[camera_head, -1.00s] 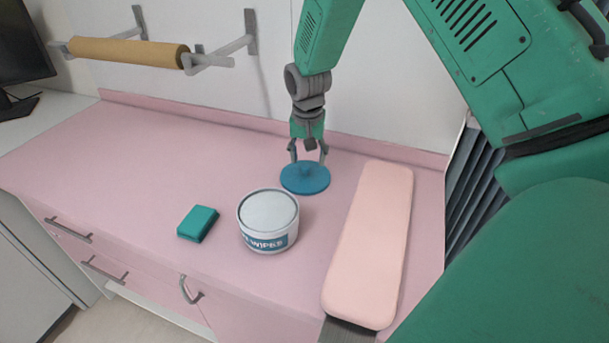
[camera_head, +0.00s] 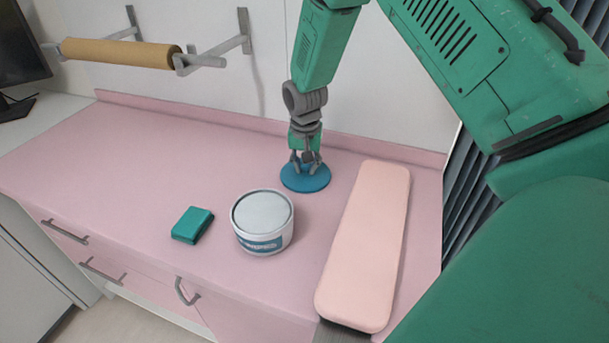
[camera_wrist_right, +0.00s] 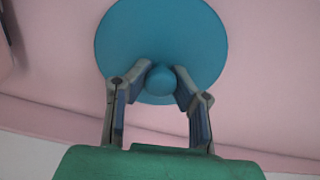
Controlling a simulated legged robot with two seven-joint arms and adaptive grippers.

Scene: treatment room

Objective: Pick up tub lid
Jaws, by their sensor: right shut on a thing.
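The tub lid (camera_head: 305,183) is a round blue disc with a knob at its centre. It lies on the pink counter behind and right of the white tub. My right gripper (camera_head: 305,168) comes down onto it from above and is shut on its knob. In the right wrist view the lid (camera_wrist_right: 160,35) fills the top middle, and the fingertips (camera_wrist_right: 161,80) stand on both sides of the knob. The white wipes tub (camera_head: 263,243) stands upright, with a pale grey round top surface. My left gripper is in neither view.
A teal block (camera_head: 192,225) lies left of the tub on the pink counter (camera_head: 130,170). A long pink pad (camera_head: 365,240) lies right of the lid. A brown roll (camera_head: 120,54) hangs on the wall. The counter's left part is clear.

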